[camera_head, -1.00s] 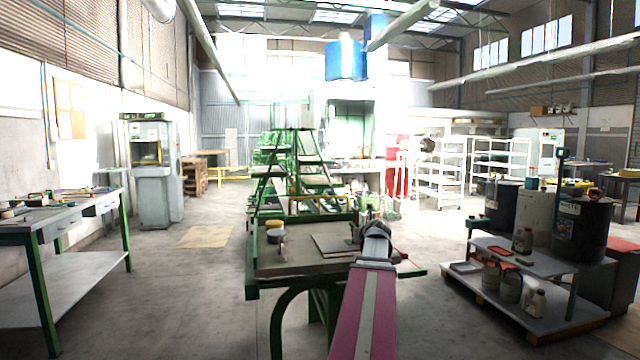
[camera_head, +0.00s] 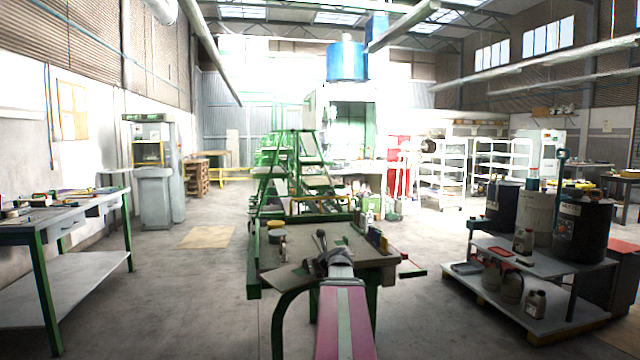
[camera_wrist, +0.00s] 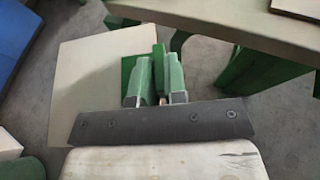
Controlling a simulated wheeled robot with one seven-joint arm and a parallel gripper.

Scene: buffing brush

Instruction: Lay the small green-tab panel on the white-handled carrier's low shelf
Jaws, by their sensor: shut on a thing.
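A small pale grey-beige panel (camera_wrist: 85,85) with a green tab (camera_wrist: 158,68) is held in my gripper (camera_wrist: 157,85). The green fingers are shut on the tab, and the panel extends mostly to the left of them. In the head view the panel (camera_head: 285,279) is over the front edge of the green-framed workbench (camera_head: 268,256), and my gripper (camera_head: 335,263) is at its right. On the right stands a grey two-level carrier with a low shelf (camera_head: 500,302) close to the floor. No white handle shows clearly on it.
White rack trolleys (camera_head: 440,175) stand at the back. A long table (camera_head: 60,222) is at left. The floor (camera_head: 190,300) between left table and workbench is clear.

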